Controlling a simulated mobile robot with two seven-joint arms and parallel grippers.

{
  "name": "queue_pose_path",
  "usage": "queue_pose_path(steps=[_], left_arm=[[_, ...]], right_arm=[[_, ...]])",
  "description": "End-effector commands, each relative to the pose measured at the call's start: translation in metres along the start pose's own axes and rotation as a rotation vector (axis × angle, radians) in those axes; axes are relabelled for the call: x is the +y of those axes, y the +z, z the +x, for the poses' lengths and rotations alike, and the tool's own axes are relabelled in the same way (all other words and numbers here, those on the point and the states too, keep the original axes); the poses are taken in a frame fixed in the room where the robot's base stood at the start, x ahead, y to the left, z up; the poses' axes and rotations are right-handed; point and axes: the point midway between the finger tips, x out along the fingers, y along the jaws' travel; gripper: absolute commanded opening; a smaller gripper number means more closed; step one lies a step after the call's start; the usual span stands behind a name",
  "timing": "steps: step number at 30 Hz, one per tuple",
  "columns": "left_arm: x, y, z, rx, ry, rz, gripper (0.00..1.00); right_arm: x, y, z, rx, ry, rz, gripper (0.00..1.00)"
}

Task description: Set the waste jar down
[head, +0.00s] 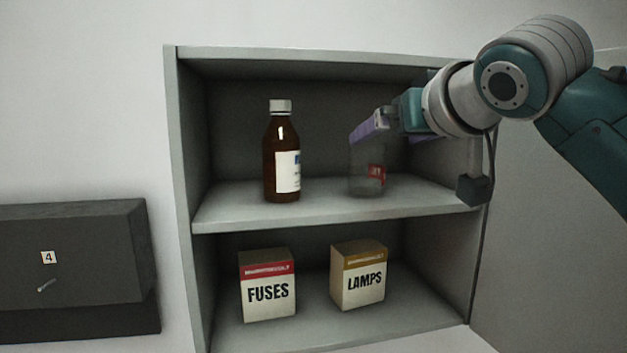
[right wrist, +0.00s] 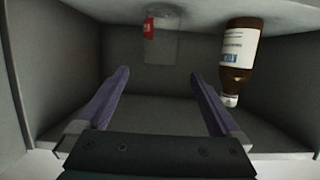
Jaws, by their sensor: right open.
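The waste jar (head: 366,172), clear with a red label, stands upright on the upper shelf (head: 325,205) of the cabinet, right of the brown bottle. In the right wrist view the jar (right wrist: 162,42) appears at the top, beyond the fingertips and roughly between their lines. My right gripper (head: 372,128) is at the upper compartment, its purple fingers overlapping the jar's top in the head view. It is open, and the right wrist view shows nothing between its fingers (right wrist: 159,73). My left gripper is not in view.
A brown bottle (head: 281,150) with a white cap stands left of the jar. On the lower shelf are a FUSES box (head: 268,290) and a LAMPS box (head: 358,280). The cabinet's left wall (head: 185,180) bounds the space. A dark box (head: 90,260) is left of the cabinet.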

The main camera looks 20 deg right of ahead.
Motion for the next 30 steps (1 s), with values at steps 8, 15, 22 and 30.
queue_pose_path(steps=[8,15,22,30], left_arm=[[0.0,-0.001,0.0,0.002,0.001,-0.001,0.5],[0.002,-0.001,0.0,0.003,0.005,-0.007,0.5],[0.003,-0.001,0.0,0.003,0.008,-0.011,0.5],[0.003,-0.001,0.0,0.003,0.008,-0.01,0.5]], right_arm=[[-0.026,0.109,-0.025,-0.231,-0.054,-0.095,1.0],[-0.05,0.28,-0.142,-0.679,-0.179,-0.246,1.0],[-0.05,0.338,-0.227,-0.915,-0.254,-0.302,1.0],[-0.05,0.344,-0.237,-0.942,-0.263,-0.309,1.0]])
